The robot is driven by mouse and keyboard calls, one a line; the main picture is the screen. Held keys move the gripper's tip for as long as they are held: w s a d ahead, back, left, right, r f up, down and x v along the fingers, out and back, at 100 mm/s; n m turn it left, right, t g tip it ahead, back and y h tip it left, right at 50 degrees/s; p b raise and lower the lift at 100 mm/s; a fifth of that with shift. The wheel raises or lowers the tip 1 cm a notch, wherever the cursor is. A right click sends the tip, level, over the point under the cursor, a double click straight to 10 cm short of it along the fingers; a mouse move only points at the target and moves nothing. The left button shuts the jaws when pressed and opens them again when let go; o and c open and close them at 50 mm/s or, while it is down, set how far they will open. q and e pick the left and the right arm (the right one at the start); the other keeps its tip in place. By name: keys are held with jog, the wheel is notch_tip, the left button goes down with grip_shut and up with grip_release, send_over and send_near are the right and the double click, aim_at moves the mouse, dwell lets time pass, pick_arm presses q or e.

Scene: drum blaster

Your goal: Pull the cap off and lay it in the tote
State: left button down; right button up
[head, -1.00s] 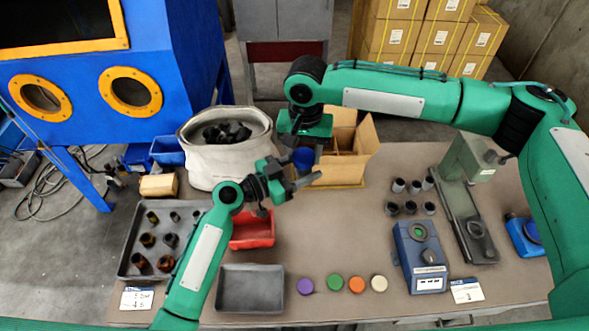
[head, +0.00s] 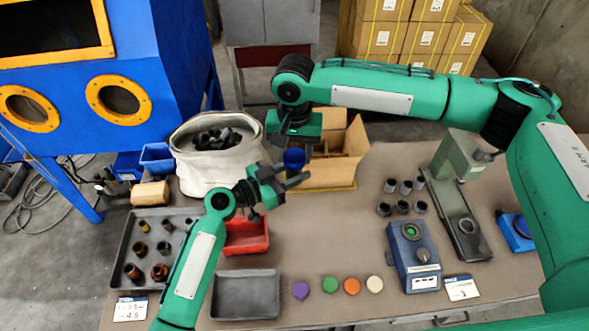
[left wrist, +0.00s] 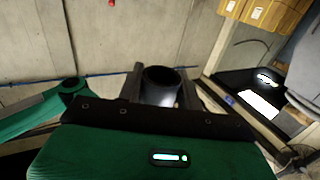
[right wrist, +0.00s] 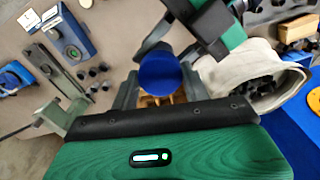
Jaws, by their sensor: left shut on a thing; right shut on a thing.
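A blue cap (head: 294,158) sits between the fingers of my right gripper (right wrist: 160,88), which is shut on it; it shows as a blue disc in the right wrist view (right wrist: 159,75). My left gripper (head: 287,180) is just below and beside it in the head view. In the left wrist view it is shut on a dark hollow cylinder (left wrist: 161,87). I cannot tell whether cap and cylinder touch. A red open bin (head: 246,240) lies below my left gripper. A white soft-sided tub (head: 210,175) with black pieces stands left of the grippers. I cannot tell which container is the tote.
A cardboard box (head: 335,172) stands behind the grippers. A grey tray (head: 246,312) and several coloured discs (head: 331,284) lie in front. A left tray (head: 128,232) holds dark and brown parts. Several black cylinders (head: 405,187) and a blue device (head: 412,256) stand at right.

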jog(key=shift+r, duration=3.65)
